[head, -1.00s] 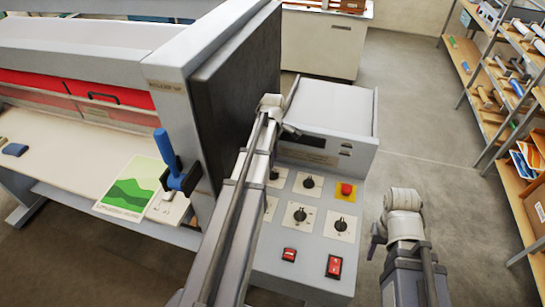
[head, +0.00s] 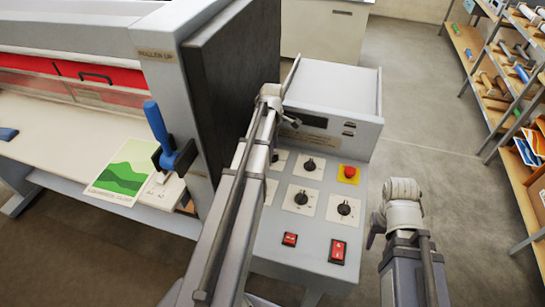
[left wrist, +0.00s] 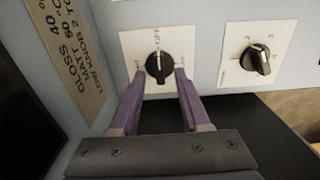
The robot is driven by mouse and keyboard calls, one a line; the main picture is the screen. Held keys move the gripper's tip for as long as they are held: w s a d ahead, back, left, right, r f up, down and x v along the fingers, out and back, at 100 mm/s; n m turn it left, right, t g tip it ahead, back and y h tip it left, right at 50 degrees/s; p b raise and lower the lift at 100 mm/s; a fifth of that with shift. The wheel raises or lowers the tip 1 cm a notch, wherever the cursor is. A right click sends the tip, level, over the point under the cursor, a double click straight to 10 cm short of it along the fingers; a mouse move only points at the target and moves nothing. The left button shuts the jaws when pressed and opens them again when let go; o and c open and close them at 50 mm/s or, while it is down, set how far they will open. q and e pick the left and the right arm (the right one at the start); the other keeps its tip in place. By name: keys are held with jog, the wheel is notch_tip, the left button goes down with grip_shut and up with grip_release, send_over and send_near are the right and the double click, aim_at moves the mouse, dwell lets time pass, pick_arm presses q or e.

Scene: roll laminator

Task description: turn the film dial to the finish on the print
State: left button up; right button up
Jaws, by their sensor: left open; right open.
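A black dial (left wrist: 158,66) on a white plate sits between my left gripper's (left wrist: 154,82) two purple fingers in the left wrist view. The fingers are open, one on each side; I cannot tell whether they touch it. Its pale mark points up, and its lettering is too small to read. In the head view my left arm covers much of the panel's left side. The print (head: 124,172), with green hills, lies on the laminator bed; its caption is unreadable. My right arm's end (head: 402,195) is right of the panel; its fingertips are not clear.
A second dial (left wrist: 257,60) is close right of the gripper. A settings label (left wrist: 66,45) starting with GLOSS is at left. The panel has more dials (head: 301,198), a red stop button (head: 348,173) and red switches (head: 338,250). A blue-handled lever (head: 157,125) stands beside the print.

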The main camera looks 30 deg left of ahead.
pick_arm(q)
notch_tip(320, 180, down, 2)
jog(key=shift+f+b, duration=0.1)
jog(key=shift+b, duration=0.5)
grip_shut()
